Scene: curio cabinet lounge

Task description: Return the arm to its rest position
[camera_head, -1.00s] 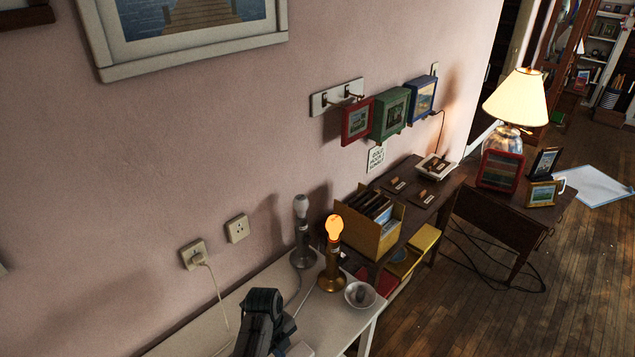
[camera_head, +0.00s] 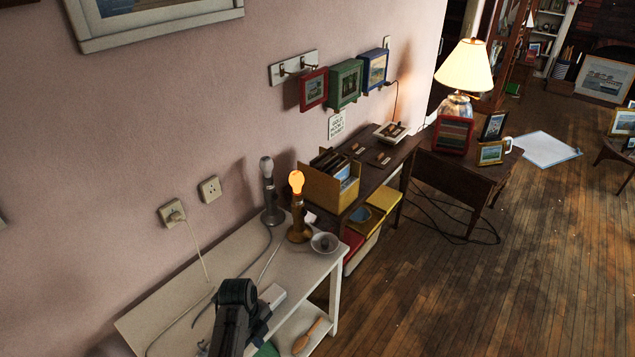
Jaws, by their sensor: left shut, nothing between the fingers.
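My left arm shows as a dark shape at the bottom of the head view, in front of the white table (camera_head: 150,318). My left gripper (camera_head: 258,322) is beside it, shut with nothing in it. It is partly hidden by the arm's own links, so the fingertips are hard to make out. It is apart from the lamps on the table. My right gripper is not in view.
A lit bulb lamp (camera_head: 298,208), an unlit lamp (camera_head: 269,195) and a small bowl (camera_head: 324,243) stand at the white table's far end. A white block (camera_head: 272,296) lies near my gripper. A dark desk (camera_head: 378,163) stands beyond. Floor at right is open.

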